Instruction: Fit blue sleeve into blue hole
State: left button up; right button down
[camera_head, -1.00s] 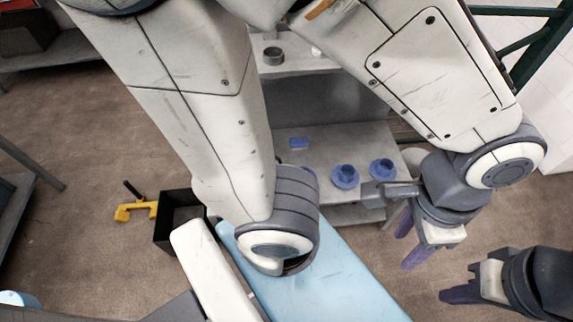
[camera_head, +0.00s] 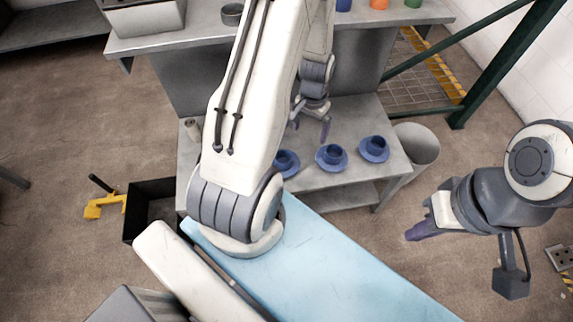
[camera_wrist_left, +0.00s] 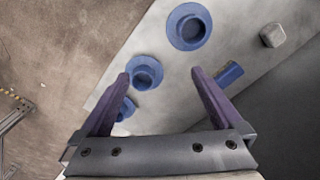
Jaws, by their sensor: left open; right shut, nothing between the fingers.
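Three blue round flanged pieces with raised hollow centres stand on the lower grey table: a left one (camera_head: 285,162), a middle one (camera_head: 331,157) and a right one (camera_head: 374,149). They also show in the left wrist view, one of them at the top (camera_wrist_left: 189,26). A small blue piece (camera_wrist_left: 229,73), perhaps the sleeve, lies on the table just beyond the right-hand finger there. I do not see it in the head view. My left gripper (camera_head: 310,124) is open and empty above the table; it also shows close up (camera_wrist_left: 160,73). My right gripper (camera_head: 418,230) is shut and empty, off to the right.
A small pale grey piece (camera_wrist_left: 272,35) stands on the table. A grey bin (camera_head: 416,146) is right of the table. A black box (camera_head: 150,205) stands at left. Blue, orange (camera_head: 379,4) and green cups are on the upper shelf. Green posts (camera_head: 505,65) rise at right.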

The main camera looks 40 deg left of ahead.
pick_arm(q)
jog(key=shift+n, duration=0.9)
jog(key=s+a+f, duration=0.1)
jog(key=a+f, duration=0.1)
jog(key=f, duration=0.2)
jog(key=s+a+f+b, duration=0.1)
jog(key=a+f, duration=0.2)
jog(key=f, duration=0.2)
jog(key=s+a+f+b, duration=0.1)
jog(key=a+f, duration=0.1)
jog(key=f, duration=0.3)
jog(key=shift+a, duration=0.2)
jog(key=shift+a+f+b, duration=0.1)
jog(key=shift+f+b, duration=0.25)
jog(key=shift+f, duration=2.55)
jog(key=c, duration=1.5)
pick_arm(e)
notch_tip(320, 180, down, 4)
jog(key=shift+r, duration=0.15)
pick_arm(q)
jog(key=shift+r, duration=0.15)
